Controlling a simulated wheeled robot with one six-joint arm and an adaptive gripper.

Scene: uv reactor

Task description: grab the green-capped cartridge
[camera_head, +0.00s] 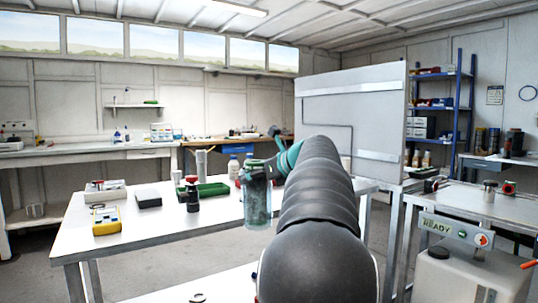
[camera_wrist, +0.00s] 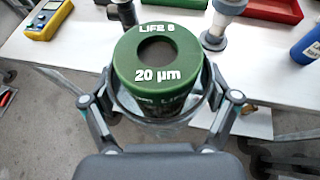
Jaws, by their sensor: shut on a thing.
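The green-capped cartridge (camera_wrist: 158,62) is in my gripper (camera_wrist: 160,88), with one finger on each side of it. Its round green cap has a dark central hole and white lettering that includes "20 µm". My gripper (camera_head: 276,158) is partly hidden there behind my dark arm. Floor shows around the cartridge in the wrist view, so it appears held clear of the table top.
The white table (camera_head: 150,222) bears a yellow meter (camera_head: 106,221), a black box (camera_head: 148,198), a green tray (camera_head: 213,189) and a dark red-topped bottle (camera_head: 192,195). A blue bottle (camera_wrist: 308,45) and red tray (camera_wrist: 275,8) are near. A machine marked READY (camera_head: 455,230) stands right.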

